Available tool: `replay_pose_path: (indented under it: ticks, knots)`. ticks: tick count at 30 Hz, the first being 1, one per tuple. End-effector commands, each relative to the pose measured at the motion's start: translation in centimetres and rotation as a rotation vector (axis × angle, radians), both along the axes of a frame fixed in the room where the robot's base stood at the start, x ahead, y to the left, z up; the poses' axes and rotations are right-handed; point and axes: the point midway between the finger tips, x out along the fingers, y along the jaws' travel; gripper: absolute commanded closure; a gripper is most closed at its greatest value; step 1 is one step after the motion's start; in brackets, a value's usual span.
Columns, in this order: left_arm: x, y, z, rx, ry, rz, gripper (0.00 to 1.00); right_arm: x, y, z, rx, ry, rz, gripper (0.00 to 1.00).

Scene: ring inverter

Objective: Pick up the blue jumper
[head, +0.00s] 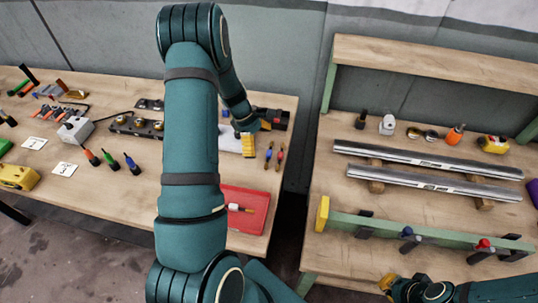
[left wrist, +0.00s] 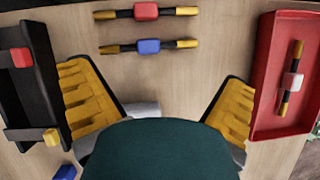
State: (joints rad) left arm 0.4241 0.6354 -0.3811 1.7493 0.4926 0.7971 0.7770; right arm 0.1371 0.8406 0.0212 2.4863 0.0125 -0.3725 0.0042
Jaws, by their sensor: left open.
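The blue jumper (left wrist: 148,47) has a blue middle and gold ends. It lies on the wooden table in the left wrist view, ahead of and between my open yellow fingers, touching neither. In the head view the blue jumper (head: 268,156) lies just right of my left gripper (head: 257,135). My left gripper (left wrist: 157,80) is empty; its body hides the lower middle of the wrist view. A red jumper (left wrist: 146,12) lies parallel beyond the blue one. My right gripper (head: 390,285) is at the bottom of the head view, over the right bench side; its jaw opening is unclear.
A red tray (left wrist: 262,70) with a white jumper (left wrist: 291,82) is on the right in the wrist view. A black fixture (left wrist: 47,60) with red and yellow pieces is on the left. The right bench (head: 430,75) holds two metal rails. Bare wood surrounds the two loose jumpers.

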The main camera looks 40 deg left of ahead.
Motion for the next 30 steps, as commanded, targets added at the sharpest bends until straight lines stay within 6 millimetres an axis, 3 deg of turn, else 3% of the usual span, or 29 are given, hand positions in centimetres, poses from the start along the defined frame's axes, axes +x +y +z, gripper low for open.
replay_pose_path:
  ticks: [8,17,24,26,28,30]
  knots:
    - [0.2,-0.8,-1.4,-0.001,0.002,0.000,0.00,0.0,0.0,-0.1,0.000,0.000,0.000,1.00]
    - [0.7,-2.5,-4.9,0.001,0.001,0.001,0.00,0.0,0.0,-0.3,-0.001,0.000,0.000,1.00]
    - [0.8,-2.6,-5.1,0.001,-0.001,0.002,0.00,0.0,0.0,-0.3,-0.001,0.000,0.000,1.00]
    - [0.8,-2.6,-5.1,0.001,-0.001,0.002,0.18,0.0,0.0,-0.3,-0.001,0.000,0.000,1.00]
    - [0.8,-2.6,-5.1,0.001,0.000,0.001,0.42,0.0,0.0,-0.3,-0.001,0.000,0.000,1.00]
    - [0.7,-2.6,-5.2,0.001,0.001,0.001,0.52,0.0,0.0,-0.3,-0.001,0.000,0.000,1.00]
